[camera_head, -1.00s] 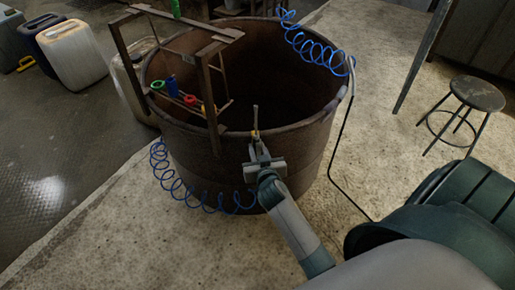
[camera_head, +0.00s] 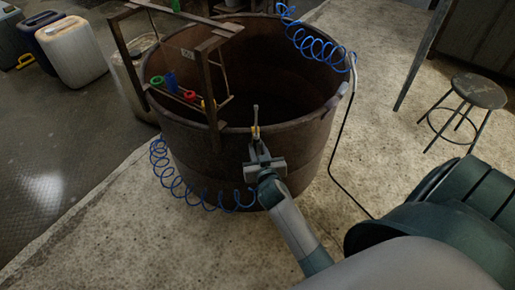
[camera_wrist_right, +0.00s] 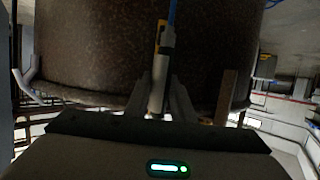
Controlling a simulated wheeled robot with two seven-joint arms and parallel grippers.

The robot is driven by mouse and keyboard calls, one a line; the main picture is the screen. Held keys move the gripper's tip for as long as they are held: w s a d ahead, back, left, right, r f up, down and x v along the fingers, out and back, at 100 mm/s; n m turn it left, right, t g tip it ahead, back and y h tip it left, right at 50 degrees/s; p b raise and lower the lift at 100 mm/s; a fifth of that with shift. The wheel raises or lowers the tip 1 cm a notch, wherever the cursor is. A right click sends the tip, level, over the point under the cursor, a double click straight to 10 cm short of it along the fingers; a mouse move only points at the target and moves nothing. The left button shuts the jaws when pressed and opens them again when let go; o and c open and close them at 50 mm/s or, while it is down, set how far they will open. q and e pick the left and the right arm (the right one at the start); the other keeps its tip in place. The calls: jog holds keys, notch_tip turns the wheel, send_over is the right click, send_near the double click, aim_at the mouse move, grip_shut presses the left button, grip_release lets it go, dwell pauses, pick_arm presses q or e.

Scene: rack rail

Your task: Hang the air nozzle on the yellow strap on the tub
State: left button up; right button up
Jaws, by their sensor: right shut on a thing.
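The rusty brown tub (camera_head: 300,140) stands upright in the middle of the head view. My right gripper (camera_head: 257,150) is at the tub's near rim, shut on the slim grey and yellow air nozzle (camera_head: 255,120). The nozzle stands roughly upright there; I cannot tell if it touches the rim. In the right wrist view the nozzle (camera_wrist_right: 157,92) is between the fingers, with a blue hose (camera_wrist_right: 172,12) at its upper end. A small yellow piece (camera_head: 204,104), perhaps the yellow strap, shows at the rack left of the nozzle, partly hidden. My left gripper is out of view.
A brown frame (camera_head: 213,95) straddles the tub's left rim, with green, blue and red pieces on it. Blue coiled hose (camera_head: 180,185) hangs outside the tub's near left. A stool (camera_head: 478,92) stands right; jugs (camera_head: 75,50) stand back left.

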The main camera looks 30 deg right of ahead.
jog(key=shift+f, duration=0.35)
jog(key=o, duration=0.8)
jog(key=shift+o, duration=0.2)
